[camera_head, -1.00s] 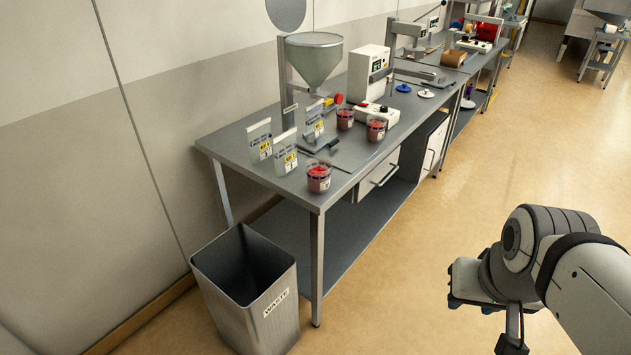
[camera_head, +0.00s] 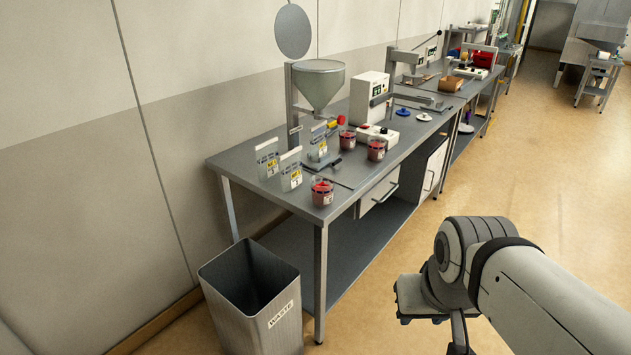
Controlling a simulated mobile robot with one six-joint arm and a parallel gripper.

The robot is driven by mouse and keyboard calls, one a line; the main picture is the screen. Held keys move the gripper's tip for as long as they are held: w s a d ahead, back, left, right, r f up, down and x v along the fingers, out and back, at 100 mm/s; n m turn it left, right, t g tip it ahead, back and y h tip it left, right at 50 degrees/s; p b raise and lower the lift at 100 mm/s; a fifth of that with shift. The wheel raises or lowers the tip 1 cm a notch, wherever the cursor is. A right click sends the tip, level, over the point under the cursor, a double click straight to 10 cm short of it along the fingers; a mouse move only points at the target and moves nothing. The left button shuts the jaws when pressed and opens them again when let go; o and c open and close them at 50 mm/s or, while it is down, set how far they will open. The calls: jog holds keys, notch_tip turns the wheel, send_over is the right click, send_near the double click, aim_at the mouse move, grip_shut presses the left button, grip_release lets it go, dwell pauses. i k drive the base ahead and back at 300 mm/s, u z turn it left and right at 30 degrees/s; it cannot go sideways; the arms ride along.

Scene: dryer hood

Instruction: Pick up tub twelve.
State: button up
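Three tubs with red contents stand on the steel bench (camera_head: 240,158). One tub (camera_head: 322,192) is near the front corner, one tub (camera_head: 376,149) is farther back near the right edge, and one tub (camera_head: 347,140) is beside it to the left. Their labels are too small to read, so I cannot tell which is tub twelve. My arm shows at the lower right, over the floor and well apart from the bench.
A grey waste bin (camera_head: 238,318) stands on the floor before the bench's near end. Several white bags (camera_head: 291,171), a hopper (camera_head: 320,88) and a white machine (camera_head: 370,100) stand on the bench. The floor to the right of the bench is open.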

aim_at(321, 184)
jog(key=i, duration=1.5)
jog(key=u, duration=0.1)
